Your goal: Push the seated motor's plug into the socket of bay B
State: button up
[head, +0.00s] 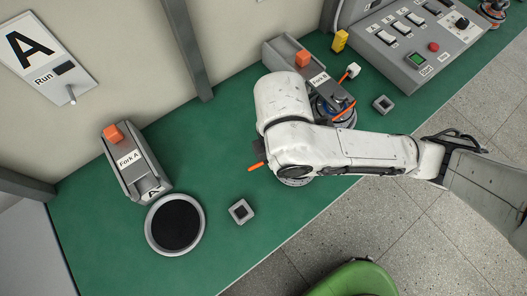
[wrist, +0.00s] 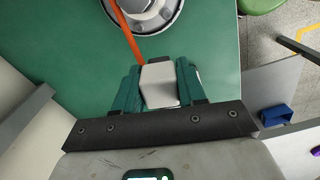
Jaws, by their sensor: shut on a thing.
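My gripper (wrist: 159,78) is shut on a pale grey plug (wrist: 159,84), seen in the wrist view. An orange cable (wrist: 126,30) runs beside the plug up to a grey round motor hub (wrist: 148,8), cut by the top edge. In the head view my arm hides the gripper and plug. The motor (head: 341,108), with a blue rim, sits at Fork B (head: 290,60), partly behind my arm. A grey square socket (head: 382,103) stands on the bench right of it, apart from my arm. No socket shows in the wrist view.
Fork A (head: 135,165) and an empty round pad (head: 175,225) are at left, with another square socket (head: 241,211) nearby. A control panel (head: 420,45) and yellow block (head: 340,40) stand at the back right. A green stool (head: 355,280) is beyond the bench edge.

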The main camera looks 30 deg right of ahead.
jog(key=w+d+m+b, duration=0.15)
jog(key=d+m, duration=0.65)
jog(key=d, duration=1.4)
jog(key=d+m+b, duration=0.2)
jog(key=d+m, duration=0.5)
jog(key=d, duration=1.5)
jog(key=shift+m, duration=0.3)
jog(key=f+b, duration=0.2)
jog(key=f, duration=0.1)
jog(key=f+b, duration=0.1)
jog(key=f, duration=0.2)
jog(key=shift+s+a+f+b, duration=0.15)
jog(key=shift+s+b, duration=0.05)
jog(key=shift+b, duration=0.15)
jog(key=shift+f+b, duration=0.55)
jog(key=shift+f, duration=0.55)
jog(key=shift+f, duration=0.1)
jog(key=shift+s+f, duration=0.1)
jog(key=shift+f, duration=0.35)
jog(key=shift+f, duration=0.1)
jog(key=shift+f, duration=0.35)
jog(key=shift+f, duration=0.1)
jog(key=shift+f, duration=0.15)
